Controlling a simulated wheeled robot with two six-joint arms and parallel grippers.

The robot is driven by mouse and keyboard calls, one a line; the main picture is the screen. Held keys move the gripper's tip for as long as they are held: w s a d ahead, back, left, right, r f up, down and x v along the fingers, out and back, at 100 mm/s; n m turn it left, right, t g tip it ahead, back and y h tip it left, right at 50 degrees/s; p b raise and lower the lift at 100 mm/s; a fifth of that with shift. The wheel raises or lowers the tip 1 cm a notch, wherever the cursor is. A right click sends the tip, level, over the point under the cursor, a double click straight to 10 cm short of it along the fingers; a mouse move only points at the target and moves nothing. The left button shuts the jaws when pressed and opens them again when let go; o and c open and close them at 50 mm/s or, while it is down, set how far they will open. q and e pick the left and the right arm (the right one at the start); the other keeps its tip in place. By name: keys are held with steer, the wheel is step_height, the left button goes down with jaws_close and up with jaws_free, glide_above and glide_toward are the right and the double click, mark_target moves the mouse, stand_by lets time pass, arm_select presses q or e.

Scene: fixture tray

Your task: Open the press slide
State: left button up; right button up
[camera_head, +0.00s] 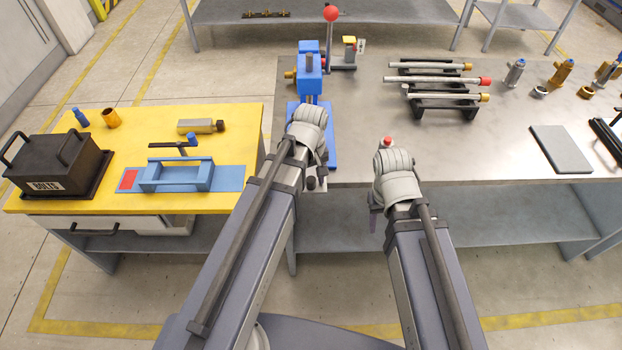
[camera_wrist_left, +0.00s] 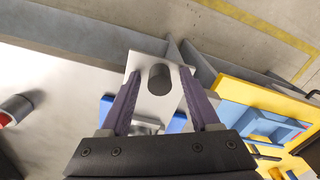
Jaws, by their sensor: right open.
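The blue press (camera_head: 311,78) stands near the left end of the grey table. Its pale metal slide plate (camera_wrist_left: 152,103) sticks out near the table's front edge, with a dark upright knob (camera_wrist_left: 159,76) on it. The plate (camera_head: 322,191) and knob (camera_head: 311,184) also show in the head view, just below my left wrist. My left gripper (camera_wrist_left: 159,82) is open, its two purple fingers on either side of the knob with gaps visible. Whether they touch the plate is unclear. My right gripper (camera_head: 376,212) is open, beside the table's front edge; its fingertips are mostly hidden by the wrist.
A lever with a red ball (camera_head: 331,13) rises behind the press. A small red-topped thing (camera_head: 387,141) is by my right wrist. Metal rods lie on a black rack (camera_head: 446,105). A yellow table (camera_head: 215,118) stands left. The grey table's middle front (camera_head: 480,155) is clear.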

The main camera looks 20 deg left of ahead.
arm_select(q)
step_height(320, 180, up, 8)
steer(key=p, duration=0.8)
steer(key=shift+f, duration=0.1)
stand_by(0.3)
steer(key=shift+s+d, duration=0.15)
steer(key=s+d+f+m+y+b, duration=0.1)
steer(key=s+d+m, duration=0.7)
steer(key=m, duration=0.3)
steer(key=shift+s+d+f+b, duration=0.25)
steer(key=shift+b, duration=0.15)
